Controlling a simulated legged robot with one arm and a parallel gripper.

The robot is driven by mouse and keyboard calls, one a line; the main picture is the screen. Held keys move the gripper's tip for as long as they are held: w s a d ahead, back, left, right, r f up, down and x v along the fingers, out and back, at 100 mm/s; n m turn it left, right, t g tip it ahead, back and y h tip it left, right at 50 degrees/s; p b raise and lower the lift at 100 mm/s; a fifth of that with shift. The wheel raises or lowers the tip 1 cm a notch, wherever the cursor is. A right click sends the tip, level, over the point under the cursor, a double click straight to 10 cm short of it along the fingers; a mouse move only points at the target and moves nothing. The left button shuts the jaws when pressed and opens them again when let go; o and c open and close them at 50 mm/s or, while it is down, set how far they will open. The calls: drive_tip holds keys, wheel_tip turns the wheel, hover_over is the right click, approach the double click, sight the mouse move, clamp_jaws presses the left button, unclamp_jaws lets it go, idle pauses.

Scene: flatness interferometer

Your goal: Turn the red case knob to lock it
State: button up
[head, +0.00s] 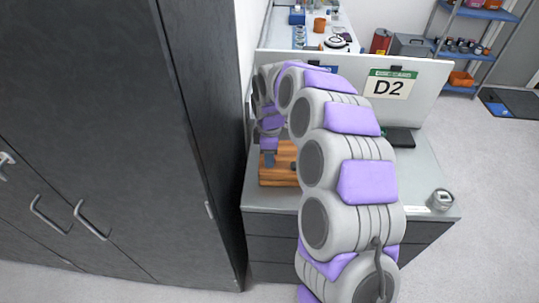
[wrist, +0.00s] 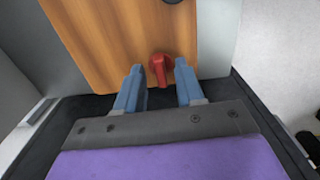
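The red case knob (wrist: 160,68) shows in the wrist view on the edge of a wooden case (wrist: 125,40). My gripper (wrist: 160,76) is open, with one blue finger on each side of the knob. The fingers stand apart from the knob, with a gap on both sides. In the head view the wooden case (head: 278,172) sits on the grey bench, partly behind my arm. My gripper (head: 269,160) is at the case there, and the knob cannot be made out in that view.
The grey bench top (head: 415,180) holds a small metal device (head: 440,199) at its right corner. A tall dark cabinet (head: 90,120) rises close on the left. Open floor lies to the right.

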clamp_jaws()
drive_tip(key=shift+r+m+p, duration=0.1)
drive_tip(key=shift+m+p, duration=0.2)
drive_tip(key=shift+p, duration=0.05)
drive_tip(key=m+p, duration=0.2)
drive_tip(key=shift+d+r+m, duration=0.1)
drive_tip(key=shift+m, duration=0.2)
drive_tip(key=m+p, duration=0.4)
drive_tip(key=m, duration=0.1)
drive_tip(key=m+p, duration=0.2)
drive_tip(key=m, duration=0.3)
drive_tip(key=shift+m+p, duration=0.9)
drive_tip(key=shift+m, duration=1.2)
drive_tip(key=shift+f, duration=0.2)
